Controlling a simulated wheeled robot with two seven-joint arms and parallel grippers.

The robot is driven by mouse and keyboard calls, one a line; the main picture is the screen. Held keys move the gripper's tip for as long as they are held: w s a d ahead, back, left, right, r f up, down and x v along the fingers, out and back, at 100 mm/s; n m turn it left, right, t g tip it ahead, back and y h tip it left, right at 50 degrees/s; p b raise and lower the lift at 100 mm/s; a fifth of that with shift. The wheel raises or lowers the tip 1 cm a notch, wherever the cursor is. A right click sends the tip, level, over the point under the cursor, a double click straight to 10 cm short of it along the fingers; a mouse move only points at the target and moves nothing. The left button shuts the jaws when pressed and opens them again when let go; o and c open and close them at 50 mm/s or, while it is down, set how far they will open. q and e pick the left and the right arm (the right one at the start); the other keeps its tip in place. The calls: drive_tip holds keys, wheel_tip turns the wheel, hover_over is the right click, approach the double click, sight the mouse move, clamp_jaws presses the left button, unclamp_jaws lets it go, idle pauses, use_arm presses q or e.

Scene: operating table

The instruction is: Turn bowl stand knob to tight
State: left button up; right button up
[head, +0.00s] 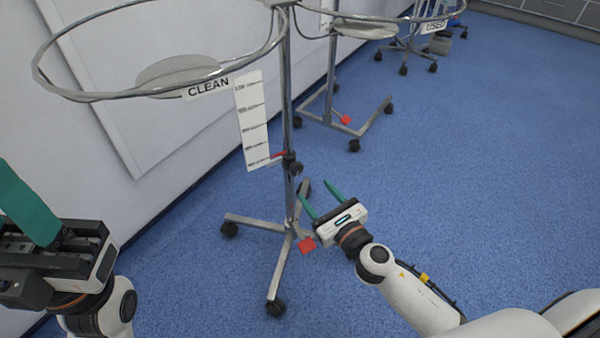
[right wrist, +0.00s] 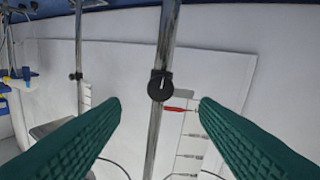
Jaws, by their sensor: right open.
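The bowl stand with the CLEAN sign has a chrome pole (head: 287,110) standing upright on a wheeled base. Its black knob (head: 295,167) sits on the pole at mid height. In the right wrist view the round knob (right wrist: 160,85) shows face on, with a pale line on it. My right gripper (head: 320,197) is open and empty, lower and to the right of the knob. In its wrist view the knob appears between the two green fingers, beyond their tips and untouched. My left gripper (head: 22,195) is at the far left, away from the stand; only one green finger shows clearly.
A red pointer (right wrist: 178,109) lies beside the knob, near the white scale strip (head: 251,120). A metal ring (head: 60,91) with a bowl tops the stand. Another wheeled stand (head: 330,85) is behind. The white wall is at left; blue floor is free at right.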

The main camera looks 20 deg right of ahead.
sight(298, 171)
drive_tip(key=b+x, duration=0.1)
drive_tip(key=x, duration=0.7)
drive_tip(key=shift+w, duration=0.15)
drive_tip(key=shift+c, duration=0.4)
drive_tip(key=c, duration=0.9)
